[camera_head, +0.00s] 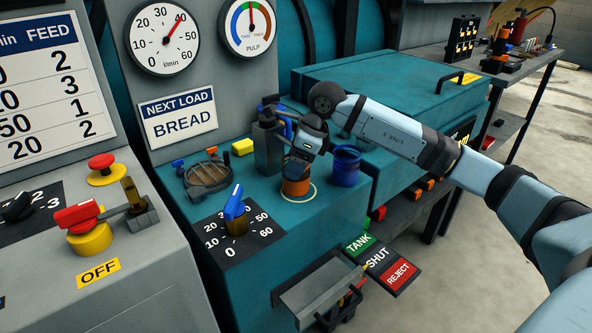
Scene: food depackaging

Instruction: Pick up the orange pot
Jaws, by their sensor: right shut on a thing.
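The orange pot (296,187) is a small cylinder with a dark upper part, on the teal machine top (262,205) inside or just over a pale ring mark. My right gripper (298,166) reaches in from the right and is shut on the pot's upper part from above. The gripper hides the pot's rim. I cannot tell whether the pot's base touches the surface. My left gripper is not in view.
A blue pot (345,167) stands close to the right of the orange pot. A grey block-like fixture (267,147) stands behind. A round dark grate (207,176) and a blue-handled dial (234,207) lie left. A teal lidded box (385,80) is behind right.

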